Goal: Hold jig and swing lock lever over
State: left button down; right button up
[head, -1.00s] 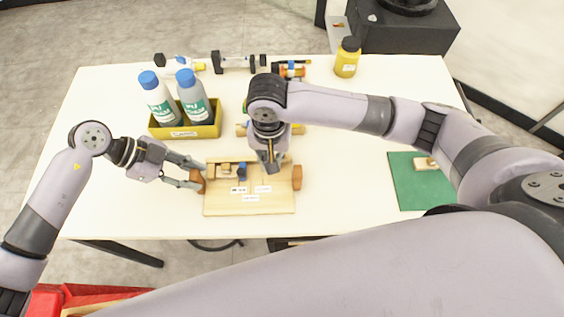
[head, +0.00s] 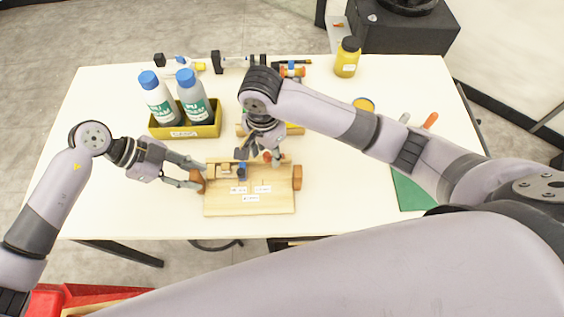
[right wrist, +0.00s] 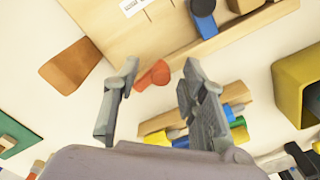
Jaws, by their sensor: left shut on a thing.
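The jig (head: 222,208) is a pale wooden board with labels, lying near the table's front edge. A brown handle block (head: 199,181) sits at its left end, and my left gripper (head: 201,175) is shut on it. A red knob (head: 267,157), seemingly the lever's end, shows at the jig's back edge. My right gripper (head: 255,157) is above that edge. In the right wrist view its fingers are open, with the red knob (right wrist: 153,75) between or just beyond them, not visibly gripped.
A yellow bin (head: 186,132) with two blue-capped bottles stands behind and left of the jig. A wooden rack (head: 295,130) with coloured items is close behind it. A green mat (head: 408,194) lies to the right. The table between jig and mat is clear.

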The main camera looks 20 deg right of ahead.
aim_at(267, 156)
pick_arm(q)
jog(key=shift+s+a+f, duration=0.1)
jog(key=shift+s+f, duration=0.1)
jog(key=shift+f, duration=0.15)
pick_arm(e)
notch_tip(267, 156, up, 12)
jog(key=shift+s, duration=0.1)
dwell(0.4)
pick_arm(q)
jog(key=c, duration=1.7)
grip_release()
jog(key=o, duration=0.5)
jog(key=shift+w+r, duration=0.15)
jog(key=shift+w, duration=0.05)
jog(key=shift+r, duration=0.1)
jog(key=shift+r, duration=0.1)
jog(key=v, duration=1.1)
jog(key=shift+w+a+r, duration=0.1)
jog(key=shift+a+r, duration=0.15)
jog(key=shift+a, duration=0.05)
jog(key=shift+f, duration=0.1)
pick_arm(e)
jog(key=shift+f, duration=0.1)
